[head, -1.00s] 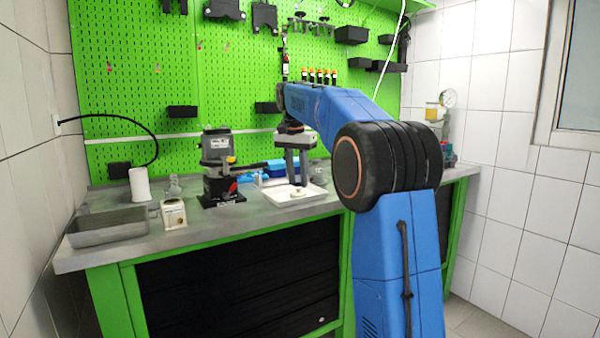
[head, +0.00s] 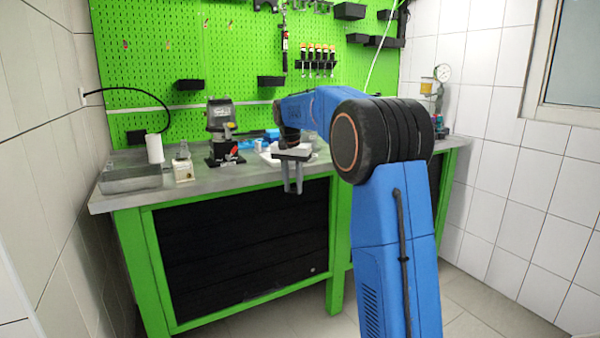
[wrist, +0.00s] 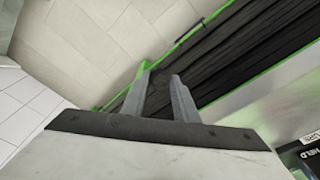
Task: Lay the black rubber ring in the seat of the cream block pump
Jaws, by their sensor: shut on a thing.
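The cream block pump (head: 184,173) stands on the grey worktop, left of the black-based pump. It is small in the head view, and its seat cannot be made out. My gripper (head: 293,191) hangs in front of the worktop's front edge, to the right of the cream block pump and apart from it, fingers pointing down. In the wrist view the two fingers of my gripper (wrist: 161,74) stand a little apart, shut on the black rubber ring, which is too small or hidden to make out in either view.
The grey and black pump (head: 222,133) stands between tray and cream block. A metal sink (head: 130,183) and white cylinder (head: 154,149) are at the left. Dark drawers (head: 240,235) lie below. The floor in front is clear.

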